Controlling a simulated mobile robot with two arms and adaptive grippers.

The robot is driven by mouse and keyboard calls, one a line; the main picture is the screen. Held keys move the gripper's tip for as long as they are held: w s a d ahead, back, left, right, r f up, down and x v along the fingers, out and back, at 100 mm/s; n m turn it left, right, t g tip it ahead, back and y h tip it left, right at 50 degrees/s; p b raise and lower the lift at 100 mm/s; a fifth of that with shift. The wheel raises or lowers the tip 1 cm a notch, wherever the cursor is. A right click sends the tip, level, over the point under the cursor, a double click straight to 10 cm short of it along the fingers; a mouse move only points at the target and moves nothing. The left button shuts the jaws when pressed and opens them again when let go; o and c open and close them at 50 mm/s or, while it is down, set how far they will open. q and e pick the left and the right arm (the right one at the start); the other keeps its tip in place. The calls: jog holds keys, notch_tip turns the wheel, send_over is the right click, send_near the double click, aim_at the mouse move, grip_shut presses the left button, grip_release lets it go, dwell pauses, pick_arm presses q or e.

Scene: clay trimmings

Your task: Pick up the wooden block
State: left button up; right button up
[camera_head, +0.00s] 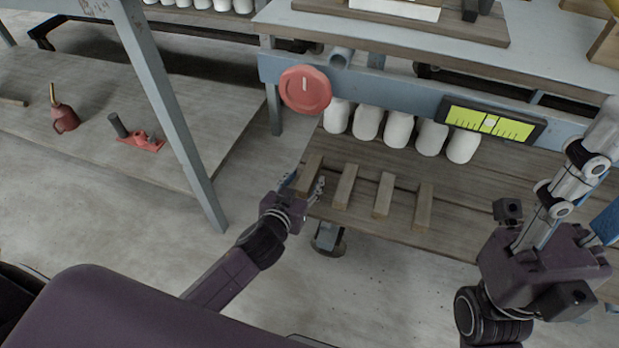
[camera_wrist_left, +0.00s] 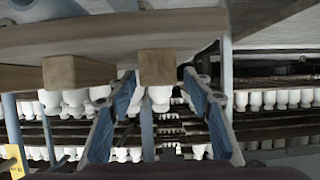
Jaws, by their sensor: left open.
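Several wooden blocks lie side by side across the front of the lower plank shelf. In the head view the leftmost wooden block (camera_head: 312,166) is at my left gripper (camera_head: 307,184), whose open fingers are at its near end. The other blocks (camera_head: 345,186), (camera_head: 384,194) and (camera_head: 423,207) lie to the right. In the left wrist view the left gripper (camera_wrist_left: 155,88) has its blue-padded fingers apart. One block's end (camera_wrist_left: 157,67) shows between the fingertips, and another block (camera_wrist_left: 78,72) is left of them. Contact is unclear. My right gripper (camera_head: 590,190) is cut off at the right edge.
A row of white vessels (camera_head: 398,129) stands behind the blocks. A red disc (camera_head: 305,90) and a yellow-green gauge (camera_head: 490,124) are on the blue rail above. A left bench (camera_head: 80,95) holds a red oil can (camera_head: 64,118) and a red tool (camera_head: 142,142).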

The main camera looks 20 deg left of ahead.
aim_at(305, 180)
pick_arm(q)
jog(key=shift+b+x, duration=0.5)
jog(key=shift+x, duration=1)
grip_shut()
